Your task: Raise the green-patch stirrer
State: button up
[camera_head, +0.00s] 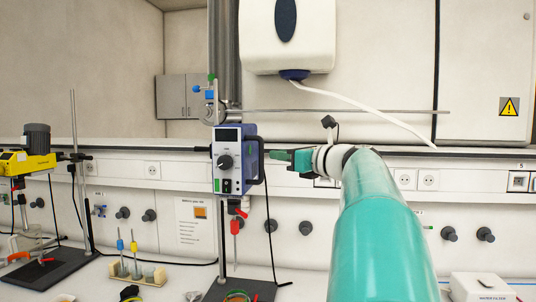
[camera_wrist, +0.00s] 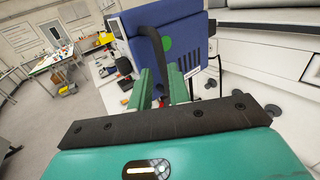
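The stirrer (camera_head: 228,165) is a blue box with a pale front, a black knob and a screen, clamped upright on a stand rod. In the wrist view its blue side (camera_wrist: 192,48) carries a round green patch (camera_wrist: 167,42). A black handle (camera_head: 265,165) arches from its right side; it also shows in the wrist view (camera_wrist: 155,42). My gripper (camera_head: 279,156) is just right of the handle, level with the stirrer's middle. In the wrist view my gripper (camera_wrist: 162,88) has its green fingers apart, with the handle lined up between them. Contact with it cannot be made out.
A yellow stirrer (camera_head: 27,162) on another stand is at far left. A rack (camera_head: 137,274) with coloured-top tools stands on the bench. A horizontal metal rod (camera_head: 345,111) and a white dispenser (camera_head: 288,35) are above. A white box (camera_head: 485,288) is at lower right.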

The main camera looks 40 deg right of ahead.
jog(key=s, duration=0.6)
jog(key=shift+d, duration=0.2)
jog(key=w+a+f+n+g+y, duration=0.15)
jog(key=a+f+n+g, duration=0.25)
jog(key=a+f+n, duration=0.7)
jog(key=a+f+n+g+y, duration=0.2)
jog(key=a+f+n+g, duration=0.35)
jog(key=a, duration=0.85)
jog(key=s+a+f+n+g+h, duration=0.1)
jog(key=s+a+f+n, duration=0.3)
jog(key=f+n, duration=0.2)
jog(key=s+a+f+n+g+h, duration=0.1)
jog(key=s+a+f+n+h, duration=0.1)
jog(key=s+a+f+n, duration=0.2)
jog(key=s+a+f+n+g+h, duration=0.1)
jog(key=s+a+f+n, duration=0.3)
jog(key=f+n, duration=0.4)
jog(key=shift+s+a+f+n+h, duration=0.2)
jog(key=shift+f+n+h, duration=0.15)
jog(key=shift+f, duration=0.55)
